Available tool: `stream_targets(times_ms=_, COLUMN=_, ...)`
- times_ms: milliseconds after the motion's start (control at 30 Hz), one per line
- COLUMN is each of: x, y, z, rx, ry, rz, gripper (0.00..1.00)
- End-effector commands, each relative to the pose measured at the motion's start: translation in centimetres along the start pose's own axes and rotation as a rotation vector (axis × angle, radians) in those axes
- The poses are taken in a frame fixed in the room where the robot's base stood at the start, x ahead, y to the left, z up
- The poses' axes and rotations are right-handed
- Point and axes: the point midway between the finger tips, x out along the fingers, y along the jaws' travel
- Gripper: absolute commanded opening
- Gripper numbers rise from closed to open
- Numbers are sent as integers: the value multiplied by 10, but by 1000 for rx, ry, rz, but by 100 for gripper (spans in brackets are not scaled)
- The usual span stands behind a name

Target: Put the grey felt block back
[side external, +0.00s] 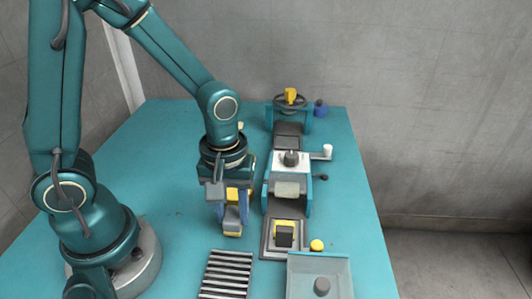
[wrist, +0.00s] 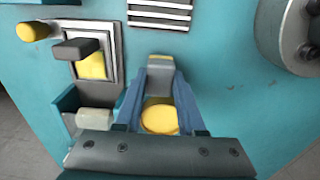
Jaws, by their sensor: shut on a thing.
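My gripper (side external: 233,205) points down beside the left side of the machine, its blue fingers shut on a yellow and grey piece (side external: 232,217). In the wrist view the piece shows a grey end (wrist: 160,68) and a round yellow face (wrist: 160,118) between the fingers. I cannot tell for sure whether it is the grey felt block, or how far it is above the table. A framed holder (side external: 267,250) stands right of my gripper, with a dark grey block (side external: 285,239) over its yellow part (wrist: 92,66).
The machine holds a pale roller-like block (side external: 287,190) and a handwheel (side external: 290,100) at its far end. A slatted rack (side external: 227,272) and a grey open tray (side external: 342,275) lie at the front. A yellow knob (side external: 317,245) stands by the holder. The table left of my gripper is clear.

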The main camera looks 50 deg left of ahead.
Motion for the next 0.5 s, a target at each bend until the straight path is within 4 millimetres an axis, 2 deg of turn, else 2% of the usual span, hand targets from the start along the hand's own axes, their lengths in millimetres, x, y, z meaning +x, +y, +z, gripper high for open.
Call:
stream_targets(times_ms=467, x=9, y=0, z=0, rx=0, ry=0, rz=0, gripper=0)
stream_targets(times_ms=500, x=9, y=0, z=0, rx=1, ry=1, rz=1, gripper=50)
